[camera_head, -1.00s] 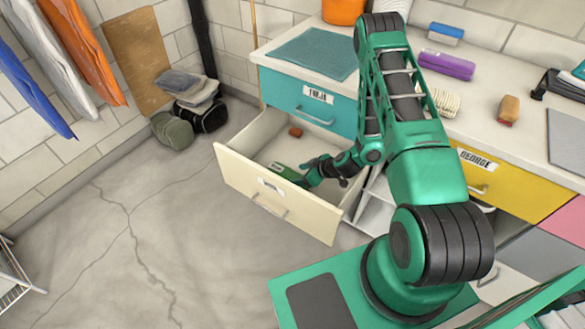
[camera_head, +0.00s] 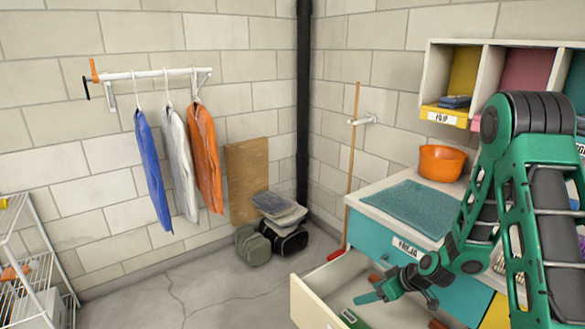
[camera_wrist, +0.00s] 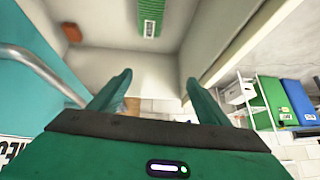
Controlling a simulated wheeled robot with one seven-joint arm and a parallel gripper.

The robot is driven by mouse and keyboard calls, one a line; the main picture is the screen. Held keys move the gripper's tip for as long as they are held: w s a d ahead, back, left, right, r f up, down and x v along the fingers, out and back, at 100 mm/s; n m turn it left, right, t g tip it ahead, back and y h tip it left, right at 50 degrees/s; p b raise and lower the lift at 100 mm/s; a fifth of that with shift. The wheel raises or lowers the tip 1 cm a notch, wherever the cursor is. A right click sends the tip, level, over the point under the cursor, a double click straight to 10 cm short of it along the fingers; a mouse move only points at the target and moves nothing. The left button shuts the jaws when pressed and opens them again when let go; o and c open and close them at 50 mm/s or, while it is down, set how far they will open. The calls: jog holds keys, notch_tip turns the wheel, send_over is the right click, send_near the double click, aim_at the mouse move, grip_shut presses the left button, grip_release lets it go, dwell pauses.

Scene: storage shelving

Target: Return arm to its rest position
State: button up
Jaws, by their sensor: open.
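My gripper (camera_head: 370,293) hangs at the end of my bent green arm, over the open cream drawer (camera_head: 318,307). In the wrist view my gripper (camera_wrist: 157,82) has its two green fingers spread apart, with nothing between them. A green item (camera_head: 352,318) with a pale label lies in the drawer, apart from the fingers. It also shows at the top of the wrist view (camera_wrist: 149,18). A reddish-brown block (camera_head: 375,279) lies towards the drawer's back and shows in the wrist view (camera_wrist: 71,32).
A teal drawer front (camera_head: 385,243) with a handle is just above the open drawer. An orange bowl (camera_head: 441,163) and a teal mat (camera_head: 412,207) are on the counter. Wall cubbies (camera_head: 436,85) are at upper right. The floor (camera_head: 215,290) to the left is clear.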

jog(key=s+d+r+m+h, duration=0.2)
jog(key=s+r+m+h, duration=0.15)
jog(key=s+r, duration=0.85)
jog(key=s+d+r+m+h, duration=0.3)
jog(key=s+r, duration=0.4)
jog(key=r, duration=0.9)
jog(key=s+d+m+g, duration=0.2)
jog(key=s+d, duration=0.3)
jog(key=s, duration=0.3)
jog(key=s+d+f+m+g+y, duration=0.1)
jog(key=s+d+m+g, duration=0.2)
jog(key=s, duration=0.6)
jog(key=d+m, duration=0.2)
jog(key=d, duration=0.1)
jog(key=shift+s+f+g, duration=0.25)
jog(key=shift+g, duration=0.05)
jog(key=shift+d+y, duration=0.1)
jog(key=shift+y, duration=0.15)
